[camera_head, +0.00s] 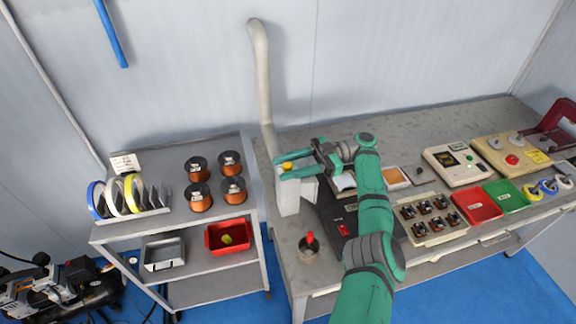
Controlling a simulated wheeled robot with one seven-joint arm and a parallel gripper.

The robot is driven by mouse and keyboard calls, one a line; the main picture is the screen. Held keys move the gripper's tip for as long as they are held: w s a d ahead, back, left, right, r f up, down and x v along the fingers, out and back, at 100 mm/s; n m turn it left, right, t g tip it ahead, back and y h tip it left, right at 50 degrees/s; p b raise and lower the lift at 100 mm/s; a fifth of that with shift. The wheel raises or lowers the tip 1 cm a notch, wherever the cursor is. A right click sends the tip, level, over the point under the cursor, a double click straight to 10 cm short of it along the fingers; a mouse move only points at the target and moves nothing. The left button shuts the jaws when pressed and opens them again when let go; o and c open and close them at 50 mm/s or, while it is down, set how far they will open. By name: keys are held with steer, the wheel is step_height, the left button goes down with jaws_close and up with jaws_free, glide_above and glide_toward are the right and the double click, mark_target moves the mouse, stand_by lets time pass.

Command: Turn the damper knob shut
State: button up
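A yellow knob (287,166) sits on top of a pale box (288,198) at the left end of the workbench, at the foot of a pale duct pipe (262,85). I take it to be the damper knob. My gripper (281,167) reaches in from the right, with one green finger on the far side of the knob and one on the near side. The fingers stand apart and look wider than the knob; contact with it cannot be made out. The knob's lower part and any markings are hidden or too small to read.
A grey cart (165,240) with copper spools stands left. The wall is close behind.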

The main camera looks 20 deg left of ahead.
steer(key=shift+r, duration=0.1)
steer(key=shift+r, duration=0.45)
steer(key=s+d+r, duration=0.4)
steer(key=s+r, duration=0.8)
steer(key=s, duration=0.1)
steer(key=shift+s, duration=0.2)
stand_by(0.5)
